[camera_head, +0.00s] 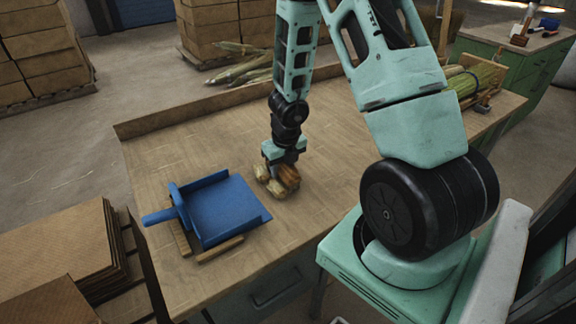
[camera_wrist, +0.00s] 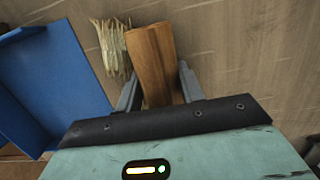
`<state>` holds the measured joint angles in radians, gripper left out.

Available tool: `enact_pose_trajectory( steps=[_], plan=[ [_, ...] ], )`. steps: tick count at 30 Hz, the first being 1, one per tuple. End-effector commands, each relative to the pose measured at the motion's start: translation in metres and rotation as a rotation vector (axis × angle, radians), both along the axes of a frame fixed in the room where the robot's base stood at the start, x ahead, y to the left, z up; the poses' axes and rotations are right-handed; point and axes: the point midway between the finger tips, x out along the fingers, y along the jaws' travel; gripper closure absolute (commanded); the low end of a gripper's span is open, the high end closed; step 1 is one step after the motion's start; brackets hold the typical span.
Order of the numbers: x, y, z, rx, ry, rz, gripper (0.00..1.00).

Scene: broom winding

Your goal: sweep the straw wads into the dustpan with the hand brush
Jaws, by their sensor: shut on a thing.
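My gripper (camera_head: 283,161) is low over the workbench, pointing down, its fingers (camera_wrist: 158,84) shut on the brown wooden body of the hand brush (camera_wrist: 150,45). In the head view the brush (camera_head: 289,175) is small and partly covered by the gripper. A pale straw wad (camera_wrist: 109,46) lies just left of the brush in the wrist view. Pale tan lumps (camera_head: 262,173) lie close beside the brush in the head view; how many are wads I cannot tell. The blue dustpan (camera_head: 228,209) lies to the left of the gripper, apart from it, and shows in the wrist view (camera_wrist: 52,85).
Wooden strips (camera_head: 220,249) lie along the dustpan's edges. The workbench (camera_head: 190,138) is bare behind the dustpan and has a raised back edge. A rack with green stalks (camera_head: 476,80) stands at its far right. Flat cardboard (camera_head: 60,250) is stacked at the left.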

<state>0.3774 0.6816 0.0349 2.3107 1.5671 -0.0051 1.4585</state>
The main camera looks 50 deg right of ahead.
Motion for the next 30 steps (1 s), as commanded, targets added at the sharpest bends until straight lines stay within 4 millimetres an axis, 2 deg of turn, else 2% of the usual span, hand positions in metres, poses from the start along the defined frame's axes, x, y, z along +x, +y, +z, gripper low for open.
enact_pose_trajectory(
  steps=[15,30],
  plan=[
    [0.008,0.033,0.0,-0.001,-0.001,0.002,0.82],
    [0.009,0.037,0.0,0.001,0.0,0.0,0.82]
  ],
)
